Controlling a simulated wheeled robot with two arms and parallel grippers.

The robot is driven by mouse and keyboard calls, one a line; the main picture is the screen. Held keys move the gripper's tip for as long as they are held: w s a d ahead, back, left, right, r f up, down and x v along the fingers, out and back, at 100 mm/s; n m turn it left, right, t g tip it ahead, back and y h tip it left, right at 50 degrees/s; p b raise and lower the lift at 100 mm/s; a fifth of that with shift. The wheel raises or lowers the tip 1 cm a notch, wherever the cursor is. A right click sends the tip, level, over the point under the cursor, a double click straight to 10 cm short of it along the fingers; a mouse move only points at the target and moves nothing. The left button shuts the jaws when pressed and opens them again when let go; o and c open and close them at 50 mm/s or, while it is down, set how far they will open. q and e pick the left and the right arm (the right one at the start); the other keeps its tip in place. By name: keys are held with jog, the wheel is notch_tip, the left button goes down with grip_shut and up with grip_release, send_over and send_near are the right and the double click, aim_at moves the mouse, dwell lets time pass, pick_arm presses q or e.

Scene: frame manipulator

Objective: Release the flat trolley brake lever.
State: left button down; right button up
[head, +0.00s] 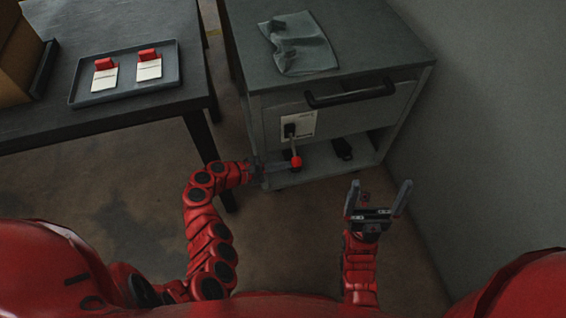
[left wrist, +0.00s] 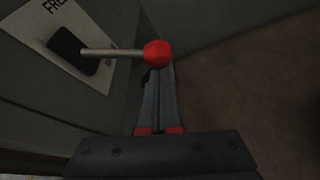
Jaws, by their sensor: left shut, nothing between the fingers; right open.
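The brake lever is a thin metal rod (left wrist: 112,52) with a red ball knob (left wrist: 157,53). It comes out of a black slot in a pale plate (head: 299,125) on the front of the grey trolley (head: 345,65). In the head view the red knob (head: 296,162) hangs low, in front of the lower shelf. My left gripper (head: 262,170) is shut and empty, just left of the knob. In the left wrist view its fingers (left wrist: 157,85) end right at the knob, partly hidden by it; I cannot tell if they touch. My right gripper (head: 378,198) is open and empty, off to the right.
A black handle (head: 350,94) crosses the trolley's drawer, and a grey cloth (head: 298,44) lies on top. A dark table (head: 110,118) with a tray (head: 128,96) stands left. A wall (head: 480,110) bounds the right.

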pick_arm(q)
notch_tip(320, 180, up, 9)
jog(key=s+n+g+h+p, duration=0.1)
jog(key=n+g+p, duration=0.3)
jog(key=p, duration=0.7)
jog(key=shift+s+d+n, duration=0.25)
jog(key=shift+n, duration=0.95)
jog(key=shift+p, duration=0.3)
jog(key=shift+r+p, duration=0.75)
jog(key=shift+p, duration=0.05)
